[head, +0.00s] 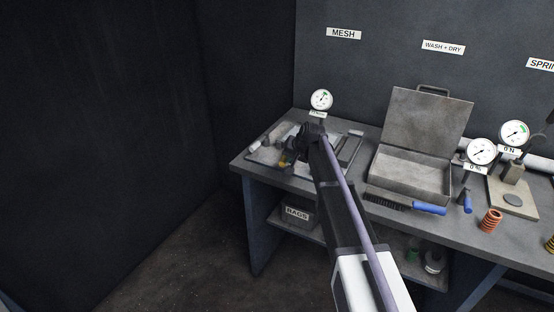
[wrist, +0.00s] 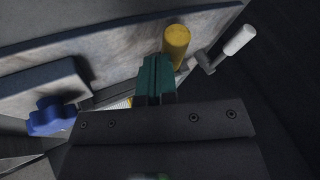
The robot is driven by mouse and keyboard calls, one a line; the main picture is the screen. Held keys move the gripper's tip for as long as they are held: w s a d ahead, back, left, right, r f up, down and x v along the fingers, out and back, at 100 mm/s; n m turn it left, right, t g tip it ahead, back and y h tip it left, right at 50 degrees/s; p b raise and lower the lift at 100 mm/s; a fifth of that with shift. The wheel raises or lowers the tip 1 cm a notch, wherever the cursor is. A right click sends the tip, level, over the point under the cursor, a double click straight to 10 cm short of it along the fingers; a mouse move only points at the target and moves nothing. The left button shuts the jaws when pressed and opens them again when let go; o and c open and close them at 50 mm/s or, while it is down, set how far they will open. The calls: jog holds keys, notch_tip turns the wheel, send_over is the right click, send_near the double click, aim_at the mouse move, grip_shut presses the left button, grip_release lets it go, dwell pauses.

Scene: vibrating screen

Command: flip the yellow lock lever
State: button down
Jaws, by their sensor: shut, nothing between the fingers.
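The yellow lock lever (wrist: 176,42) shows in the wrist view as a short yellow cylinder at top centre, beside a grey metal bar. My gripper (wrist: 155,64) has its green fingers closed together with nothing between them. The fingertips are just left of and below the yellow lever in the picture; I cannot tell whether they touch it. In the head view the lever (head: 284,161) is a small yellow spot at the mesh station on the bench's left end. My gripper (head: 296,150) is over that station, dark and partly hidden by my arm.
In the wrist view a white-handled crank (wrist: 239,40) is right of the lever and a blue knob (wrist: 52,117) is at left. In the head view a dial gauge (head: 321,99) stands behind the station. An open grey metal box (head: 417,180) is to the right.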

jog(key=shift+w+a, duration=0.15)
jog(key=shift+a, duration=0.7)
jog(key=s+d, duration=0.1)
jog(key=d+r+p, duration=0.1)
jog(key=shift+s+d, duration=0.4)
jog(key=p+v, duration=0.8)
jog(key=v, duration=0.2)
jog(key=shift+s+a, duration=0.3)
jog(key=shift+s, duration=0.05)
jog(key=shift+f, duration=0.15)
